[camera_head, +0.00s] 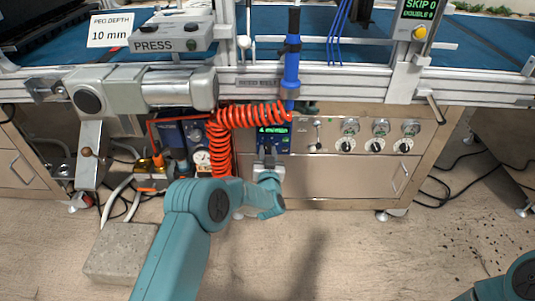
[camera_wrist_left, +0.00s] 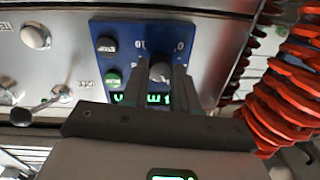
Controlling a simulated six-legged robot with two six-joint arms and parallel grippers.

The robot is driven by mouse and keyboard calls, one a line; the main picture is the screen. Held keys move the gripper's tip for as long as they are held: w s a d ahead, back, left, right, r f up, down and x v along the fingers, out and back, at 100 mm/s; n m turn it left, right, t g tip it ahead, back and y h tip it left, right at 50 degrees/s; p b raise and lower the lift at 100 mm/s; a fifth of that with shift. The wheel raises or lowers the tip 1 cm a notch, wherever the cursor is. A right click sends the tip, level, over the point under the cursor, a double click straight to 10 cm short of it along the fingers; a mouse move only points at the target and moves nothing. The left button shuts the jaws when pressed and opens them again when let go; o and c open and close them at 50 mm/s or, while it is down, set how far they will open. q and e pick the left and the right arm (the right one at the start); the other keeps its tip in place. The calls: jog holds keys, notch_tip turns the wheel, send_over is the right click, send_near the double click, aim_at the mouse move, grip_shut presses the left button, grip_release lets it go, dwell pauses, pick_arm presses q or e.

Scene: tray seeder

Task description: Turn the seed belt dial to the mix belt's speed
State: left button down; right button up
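The seed belt control looks to be the blue panel (camera_head: 274,145) on the front of the metal cabinet, with a green-lit display (camera_head: 272,130) too small to read. The blue panel (camera_wrist_left: 122,32) fills the upper middle of the left wrist view. My left gripper (camera_head: 267,153) is at the panel. In the left wrist view its fingers flank the dial; whether they touch it is unclear. My right gripper is out of view.
A red coiled hose (camera_head: 219,140) hangs close left of the panel, beside a blue vertical tool (camera_head: 291,65). To the right are a small lever (camera_head: 317,138) and three knobs, including one (camera_head: 348,146). A concrete block (camera_head: 120,252) lies on the floor.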

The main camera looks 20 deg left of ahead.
pick_arm(q)
jog(key=shift+m, duration=0.3)
jog(key=m, duration=0.2)
jog(key=shift+m, duration=0.4)
jog(key=m, duration=0.4)
jog(key=shift+a+m, duration=0.1)
jog(key=shift+m, duration=0.3)
jog(key=m, duration=0.4)
jog(key=shift+m+t, duration=0.3)
jog(key=shift+m+p, duration=0.35)
jog(key=shift+m, duration=1.35)
jog(key=c, duration=0.8)
grip_release()
jog(key=shift+c, duration=0.2)
